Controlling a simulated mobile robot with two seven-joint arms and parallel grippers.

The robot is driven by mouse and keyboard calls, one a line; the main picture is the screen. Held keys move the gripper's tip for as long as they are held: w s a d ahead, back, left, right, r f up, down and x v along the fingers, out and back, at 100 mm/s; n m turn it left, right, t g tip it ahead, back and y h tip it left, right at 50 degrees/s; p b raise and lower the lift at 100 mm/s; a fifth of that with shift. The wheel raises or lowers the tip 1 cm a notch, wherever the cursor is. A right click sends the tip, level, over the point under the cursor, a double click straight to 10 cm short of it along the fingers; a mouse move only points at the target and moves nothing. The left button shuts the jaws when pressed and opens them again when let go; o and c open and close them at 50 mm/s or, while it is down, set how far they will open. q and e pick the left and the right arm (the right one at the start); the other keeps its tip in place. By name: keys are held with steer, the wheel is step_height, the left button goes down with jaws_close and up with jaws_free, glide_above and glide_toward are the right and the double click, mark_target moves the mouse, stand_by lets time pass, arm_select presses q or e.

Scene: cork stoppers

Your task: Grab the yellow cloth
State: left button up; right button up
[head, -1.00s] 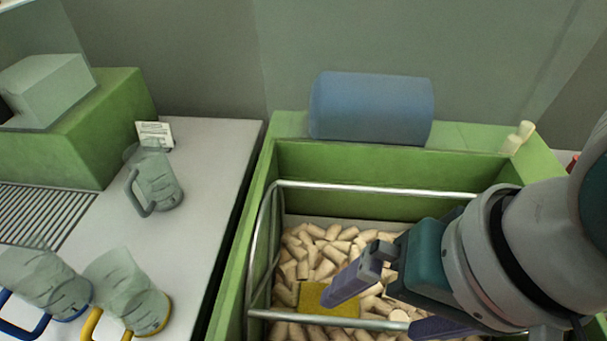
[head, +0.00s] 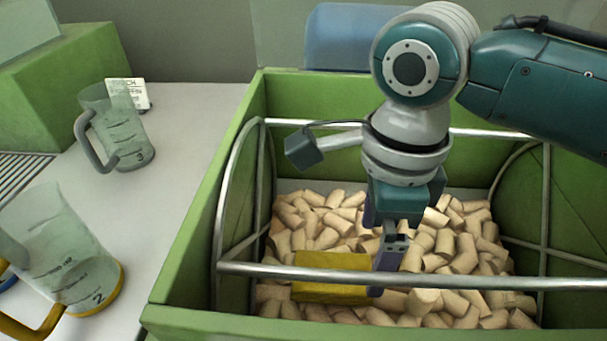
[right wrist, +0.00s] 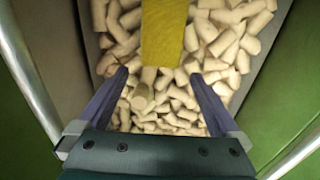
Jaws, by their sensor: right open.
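The yellow cloth (head: 325,277) lies as a flat-sided block on the corks inside the green bin, partly behind the front metal rail. It also shows at the top of the right wrist view (right wrist: 164,32), ahead of the fingers. My right gripper (head: 388,260) points down into the bin, just right of the cloth. In the right wrist view its two purple fingers (right wrist: 163,85) are spread apart with nothing held between them; the cloth's near end lies just beyond and between the tips. My left gripper is not in view.
Cork stoppers (head: 455,255) fill the bin floor. Metal rails (head: 420,278) cross the green bin (head: 190,240). Measuring jugs (head: 125,130) and a small card (head: 130,92) stand on the white counter (head: 195,125) at left.

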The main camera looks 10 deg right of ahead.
mark_target(367, 274)
step_height(367, 274, down, 6)
steer(key=shift+d+r+b, duration=0.15)
steer(key=shift+b, duration=0.8)
steer(key=shift+r, duration=0.1)
steer(key=c, duration=1.1)
